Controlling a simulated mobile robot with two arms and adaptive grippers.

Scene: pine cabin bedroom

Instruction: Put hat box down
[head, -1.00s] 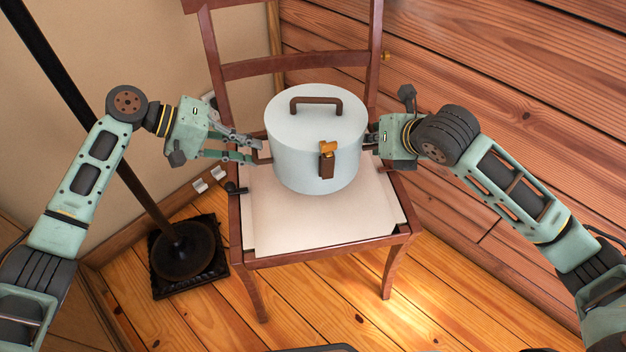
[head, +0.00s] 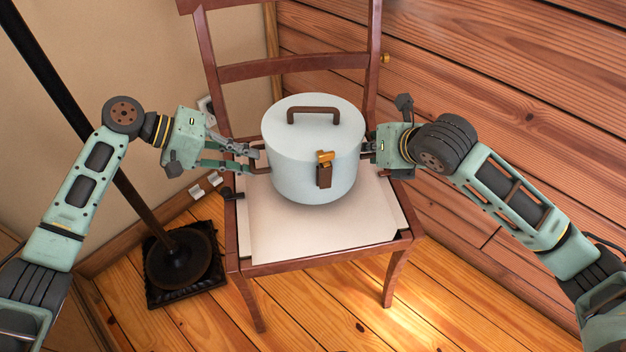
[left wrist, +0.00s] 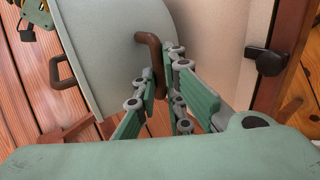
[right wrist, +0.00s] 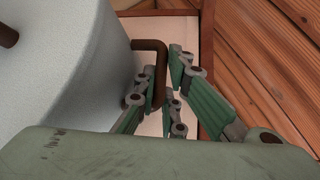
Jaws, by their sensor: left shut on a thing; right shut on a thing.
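The hat box (head: 300,165) is a pale blue-grey round box with a brown handle on its lid and a brass and brown clasp in front. It is upright over the cream seat (head: 270,225) of a brown wooden chair; I cannot tell whether its base touches the seat. My left gripper (head: 256,158) is shut on the brown side handle (left wrist: 152,60) at the box's left. My right gripper (head: 368,148) is at the box's right side, shut on the other side handle (right wrist: 160,65), which the right wrist view shows between the fingers.
The chair's slatted back (head: 290,66) stands just behind the box. A black lamp stand with a dark base (head: 182,262) is on the floor at left. A plank wall (head: 500,100) is close on the right. Bare seat shows in front of the box.

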